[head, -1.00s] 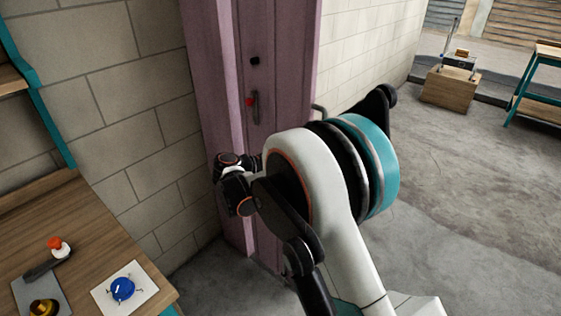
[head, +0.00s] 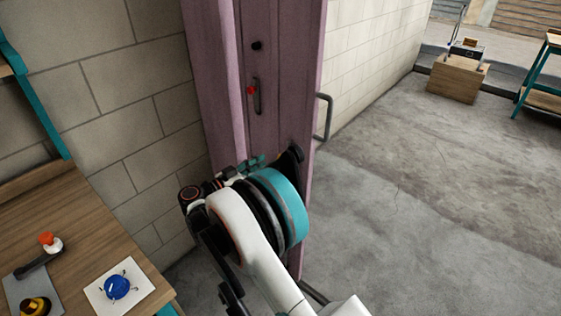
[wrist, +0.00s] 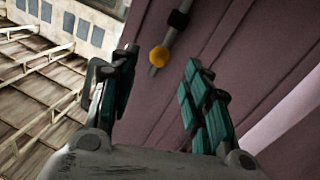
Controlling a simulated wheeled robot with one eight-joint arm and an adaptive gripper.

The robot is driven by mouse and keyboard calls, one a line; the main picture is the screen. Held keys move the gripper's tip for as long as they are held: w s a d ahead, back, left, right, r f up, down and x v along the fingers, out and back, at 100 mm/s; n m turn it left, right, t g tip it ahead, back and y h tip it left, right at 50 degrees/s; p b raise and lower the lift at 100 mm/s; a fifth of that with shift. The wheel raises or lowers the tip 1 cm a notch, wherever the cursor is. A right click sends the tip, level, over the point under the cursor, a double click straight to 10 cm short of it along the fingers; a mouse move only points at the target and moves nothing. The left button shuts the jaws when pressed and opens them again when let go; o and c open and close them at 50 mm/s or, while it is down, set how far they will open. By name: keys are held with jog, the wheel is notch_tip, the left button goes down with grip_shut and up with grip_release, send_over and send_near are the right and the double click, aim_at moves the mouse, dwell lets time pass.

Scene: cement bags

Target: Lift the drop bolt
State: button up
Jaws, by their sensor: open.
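In the wrist view a grey rod (wrist: 167,45) with a round yellow-orange knob (wrist: 158,57) runs along a mauve door surface, with a black bracket at its upper end. I take this to be the drop bolt. My gripper (wrist: 160,70) is open, its teal-padded fingers on either side of the knob in the picture; I see no contact. In the head view my gripper (head: 250,163) shows only in part, in front of the mauve door (head: 272,130), behind my arm. The yellow-orange knob cannot be seen there.
Higher on the door are a red knob with a dark handle (head: 257,97) and a black round fitting (head: 257,45). A grey pull handle (head: 328,118) sticks out on the right. A wooden workbench (head: 85,245) stands at left.

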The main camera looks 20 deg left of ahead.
aim_at(278, 159)
jog(key=b+x, duration=0.1)
jog(key=x, duration=0.6)
jog(key=shift+b, duration=0.4)
jog(key=shift+c, duration=0.5)
grip_shut()
